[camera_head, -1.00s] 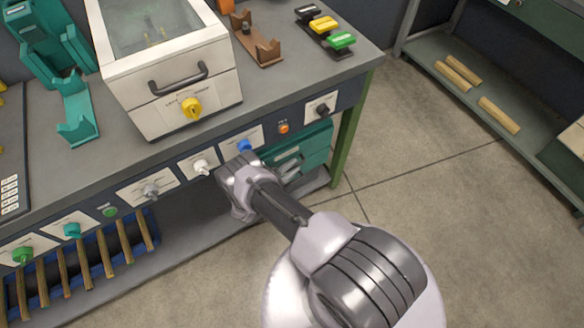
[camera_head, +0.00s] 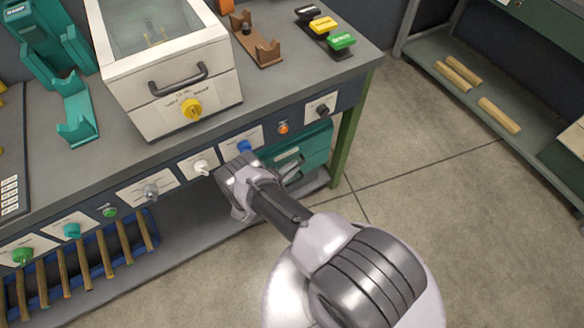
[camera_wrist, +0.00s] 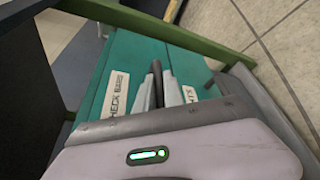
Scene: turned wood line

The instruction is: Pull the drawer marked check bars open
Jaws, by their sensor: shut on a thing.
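The teal drawer marked check bars (camera_wrist: 96,100) shows in the wrist view, with its white label (camera_wrist: 117,93) left of my fingers. A second teal front with a partly hidden label (camera_wrist: 189,93) lies to the right. My gripper (camera_wrist: 159,84) is shut on a dark bar handle (camera_wrist: 156,70) that stands between its fingers. The far part of the handle's mount is hidden by the fingers. In the head view, the teal drawer unit (camera_head: 312,146) sits under the right end of the bench, and my gripper (camera_head: 289,173) is at its front.
The grey bench (camera_head: 270,92) has a row of knobs along its front edge above my arm. A green leg (camera_head: 346,142) stands right of the drawers. A blue rack (camera_head: 137,232) of wooden bars is at lower left. The floor in front is clear.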

